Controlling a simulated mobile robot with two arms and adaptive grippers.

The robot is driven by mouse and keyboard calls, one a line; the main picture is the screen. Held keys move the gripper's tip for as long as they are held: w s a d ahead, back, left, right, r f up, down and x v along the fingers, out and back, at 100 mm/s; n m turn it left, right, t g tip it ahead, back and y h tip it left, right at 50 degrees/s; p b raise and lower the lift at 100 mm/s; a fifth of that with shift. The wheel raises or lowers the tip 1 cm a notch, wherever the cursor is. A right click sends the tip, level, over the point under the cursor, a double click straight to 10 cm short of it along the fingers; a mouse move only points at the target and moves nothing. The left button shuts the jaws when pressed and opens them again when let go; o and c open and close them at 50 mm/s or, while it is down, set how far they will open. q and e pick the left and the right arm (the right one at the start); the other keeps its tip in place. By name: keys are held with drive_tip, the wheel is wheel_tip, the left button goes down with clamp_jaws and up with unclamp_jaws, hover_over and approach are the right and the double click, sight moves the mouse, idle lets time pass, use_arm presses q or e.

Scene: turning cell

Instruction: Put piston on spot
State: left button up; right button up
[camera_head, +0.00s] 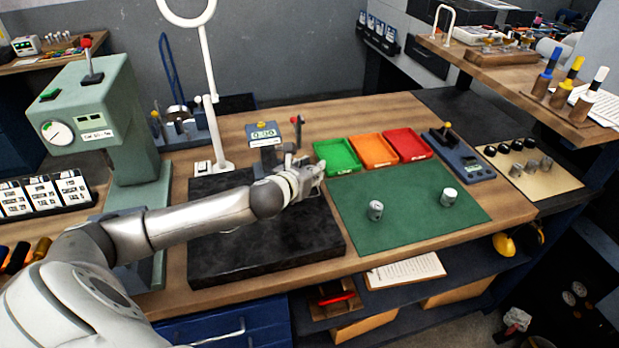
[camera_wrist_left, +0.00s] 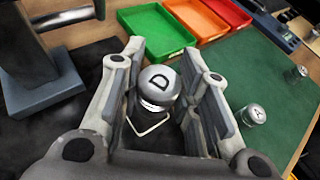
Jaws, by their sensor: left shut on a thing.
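My left gripper (camera_head: 312,178) is over the right part of the black plate (camera_head: 262,262), near the green mat. In the left wrist view, its fingers (camera_wrist_left: 160,95) are shut on a silver piston (camera_wrist_left: 159,84) marked D. A white angular outline (camera_wrist_left: 150,128) shows on the black surface just below that piston, partly hidden by it. I cannot tell whether the piston touches the plate. Two more silver pistons (camera_head: 375,210) (camera_head: 448,197) stand on the green mat (camera_head: 400,228); the nearer one shows an A (camera_wrist_left: 253,114) in the left wrist view. My right gripper is not in view.
Green (camera_head: 337,158), orange (camera_head: 373,150) and red (camera_head: 409,145) trays line the mat's back edge. A gauge stand (camera_head: 265,140) is behind the plate. A green press (camera_head: 100,125) and a white ring lamp post (camera_head: 207,80) stand left. The mat's front is clear.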

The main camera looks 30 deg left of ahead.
use_arm(q)
drive_tip(key=shift+w+a+f, duration=0.3)
drive_tip(key=shift+f, duration=0.25)
wheel_tip(320, 180, down, 2)
drive_tip(key=shift+f+p, duration=0.1)
drive_tip(key=shift+p, duration=0.35)
drive_tip(key=shift+f, duration=0.4)
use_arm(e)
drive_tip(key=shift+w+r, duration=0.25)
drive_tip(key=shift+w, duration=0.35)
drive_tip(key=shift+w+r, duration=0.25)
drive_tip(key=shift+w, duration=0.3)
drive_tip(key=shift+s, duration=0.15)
use_arm(q)
drive_tip(key=o, duration=1)
drive_tip(key=shift+f, duration=0.1)
drive_tip(key=shift+o, duration=0.2)
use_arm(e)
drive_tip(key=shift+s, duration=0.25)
